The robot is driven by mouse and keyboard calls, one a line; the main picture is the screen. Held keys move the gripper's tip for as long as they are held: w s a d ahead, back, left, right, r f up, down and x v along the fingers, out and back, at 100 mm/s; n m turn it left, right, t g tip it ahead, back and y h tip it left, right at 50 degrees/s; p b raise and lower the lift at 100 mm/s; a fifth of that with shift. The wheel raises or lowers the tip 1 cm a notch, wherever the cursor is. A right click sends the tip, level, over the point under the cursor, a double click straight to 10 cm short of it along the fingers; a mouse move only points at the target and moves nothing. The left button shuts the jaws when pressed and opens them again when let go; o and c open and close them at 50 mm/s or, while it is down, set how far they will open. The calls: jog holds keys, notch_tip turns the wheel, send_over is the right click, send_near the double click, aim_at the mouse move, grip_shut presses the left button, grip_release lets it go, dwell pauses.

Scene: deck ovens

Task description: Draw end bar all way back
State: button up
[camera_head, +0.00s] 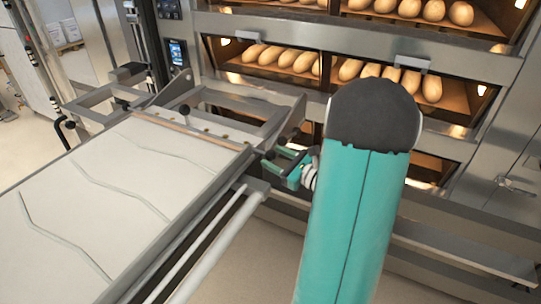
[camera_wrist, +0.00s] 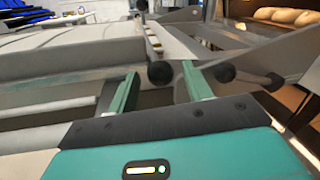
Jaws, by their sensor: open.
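The end bar (camera_head: 194,132) is a slim wood-toned strip across the oven-side end of the pale loader belt (camera_head: 120,190). In the wrist view the bar (camera_wrist: 153,40) runs away from me, with a round black knob (camera_wrist: 160,75) at its near end. In the wrist view the knob appears between the fingertips of my gripper (camera_wrist: 160,72). I cannot tell whether a finger touches it.
The metal loader frame (camera_head: 235,130) reaches toward the deck oven (camera_head: 450,60), which holds several loaves (camera_head: 300,61). Other black knobs (camera_wrist: 225,72) sit close beyond my fingers. A side rail (camera_head: 220,240) runs along the loader. Floor (camera_head: 265,265) is clear beside it.

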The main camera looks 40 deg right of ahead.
jog(key=shift+w+a, duration=0.2)
jog(key=shift+w, duration=0.95)
jog(key=shift+c, duration=0.2)
grip_shut()
jog(key=shift+a, duration=0.1)
